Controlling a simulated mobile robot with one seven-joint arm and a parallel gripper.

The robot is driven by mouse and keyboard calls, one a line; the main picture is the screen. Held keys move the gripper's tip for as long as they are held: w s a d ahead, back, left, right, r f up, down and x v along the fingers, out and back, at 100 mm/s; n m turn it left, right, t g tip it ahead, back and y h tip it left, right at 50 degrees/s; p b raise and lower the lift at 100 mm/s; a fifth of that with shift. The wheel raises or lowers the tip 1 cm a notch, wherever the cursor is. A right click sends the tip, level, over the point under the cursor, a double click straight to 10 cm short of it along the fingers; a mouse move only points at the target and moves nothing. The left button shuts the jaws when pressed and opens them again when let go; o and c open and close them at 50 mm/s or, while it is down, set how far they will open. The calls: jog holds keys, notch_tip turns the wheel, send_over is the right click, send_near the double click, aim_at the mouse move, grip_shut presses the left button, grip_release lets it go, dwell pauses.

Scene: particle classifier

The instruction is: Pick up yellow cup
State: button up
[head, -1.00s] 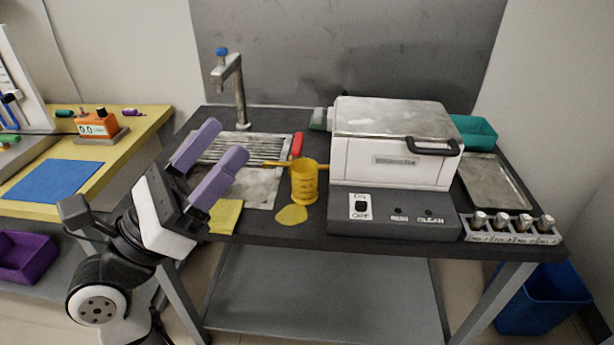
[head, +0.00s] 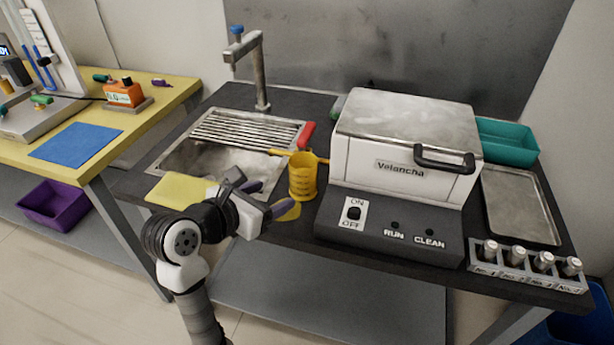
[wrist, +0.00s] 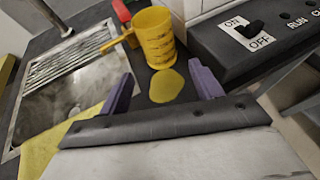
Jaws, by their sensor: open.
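The yellow cup (head: 303,178) stands upright on the dark bench top, between the sink and the white machine. It has dark markings on its side and a handle-like bar pointing left. It also shows in the wrist view (wrist: 155,38), ahead of the fingers. My gripper (head: 267,192) is open and empty, low at the bench's front edge, to the lower left of the cup. In the wrist view its purple fingers (wrist: 163,85) are spread with a flat yellow disc (wrist: 166,86) showing between them. The cup is beyond the fingertips, apart from them.
The white machine (head: 405,150) with its switch panel stands close on the cup's right. The sink (head: 215,160) with a rack lies left. A yellow cloth (head: 180,190) lies at its front edge. A red-handled object (head: 307,134) is behind the cup. A vial rack (head: 525,264) sits far right.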

aim_at(296, 185)
jog(key=p+x, duration=0.1)
jog(key=x, duration=0.7)
jog(key=shift+f+p+x, duration=0.2)
jog(key=shift+p+x, duration=0.75)
jog(key=shift+x, duration=1.8)
jog(key=shift+a, duration=0.2)
jog(key=shift+c, duration=0.3)
jog(key=c, duration=0.7)
jog(key=shift+c, duration=0.5)
jog(key=shift+r, duration=0.1)
